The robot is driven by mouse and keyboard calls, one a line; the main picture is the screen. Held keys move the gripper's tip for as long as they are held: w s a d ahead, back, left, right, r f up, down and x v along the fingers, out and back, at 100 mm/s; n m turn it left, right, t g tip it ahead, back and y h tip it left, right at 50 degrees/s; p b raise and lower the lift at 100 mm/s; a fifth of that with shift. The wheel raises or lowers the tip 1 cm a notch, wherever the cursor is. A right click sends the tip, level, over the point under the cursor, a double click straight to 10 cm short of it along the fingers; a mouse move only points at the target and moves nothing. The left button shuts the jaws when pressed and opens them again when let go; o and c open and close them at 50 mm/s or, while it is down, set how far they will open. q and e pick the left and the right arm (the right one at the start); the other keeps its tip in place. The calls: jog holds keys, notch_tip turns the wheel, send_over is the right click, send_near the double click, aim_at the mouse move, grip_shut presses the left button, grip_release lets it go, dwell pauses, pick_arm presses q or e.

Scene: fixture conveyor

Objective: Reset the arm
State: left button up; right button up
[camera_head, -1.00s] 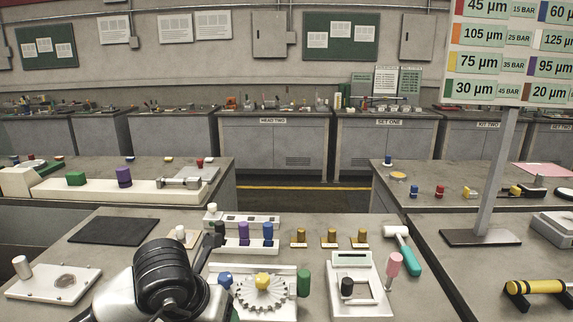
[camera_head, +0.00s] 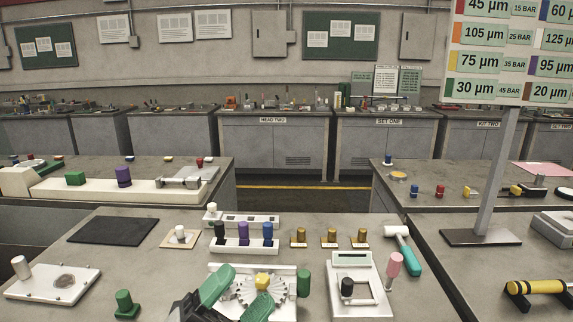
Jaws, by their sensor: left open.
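My left gripper (camera_head: 248,284), with green fingers, is low in the centre of the head view. Its jaws are open, and I see nothing held between them. It is in front of the white gear fixture (camera_head: 284,312) and covers part of it. I cannot tell whether the fingers touch the fixture. My right gripper is not in view.
A white rack (camera_head: 243,247) with black, purple and blue pegs stands behind. A green knob (camera_head: 124,302) is at left; a green cylinder (camera_head: 304,283) is right of the fixture. A gauge stand (camera_head: 360,305) and teal-handled hammer (camera_head: 409,256) are farther right. A black mat (camera_head: 114,230) lies left.

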pick_arm(q)
jog(key=w+a+f+n+t+y, duration=0.25)
jog(key=a+f+n+y, duration=0.25)
jog(key=n+y, duration=0.4)
jog(key=w+a+f+n+t+y, duration=0.1)
jog(key=a+f+n+t+y, duration=0.3)
jog(key=n+y, duration=0.5)
jog(key=s+a+f+n+g+y, duration=0.1)
jog(key=a+f+n+g+y, duration=0.15)
jog(key=f, duration=0.25)
jog(key=s+a+f+n+g+y, duration=0.1)
jog(key=s+a+f+g, duration=0.15)
jog(key=f+g, duration=0.2)
jog(key=s+a+f+n+g, duration=0.1)
jog(key=s+f+g, duration=1)
jog(key=s+f, duration=0.4)
notch_tip(320, 180, down, 26)
jog(key=s+g+h, duration=0.1)
jog(key=s, duration=0.1)
jog(key=s+a+f+g+p, duration=0.1)
jog(key=s+a+f, duration=0.1)
jog(key=s+f, duration=1.2)
jog(key=shift+s+a+f, duration=0.25)
jog(key=shift+s+a, duration=0.1)
jog(key=shift+s, duration=0.6)
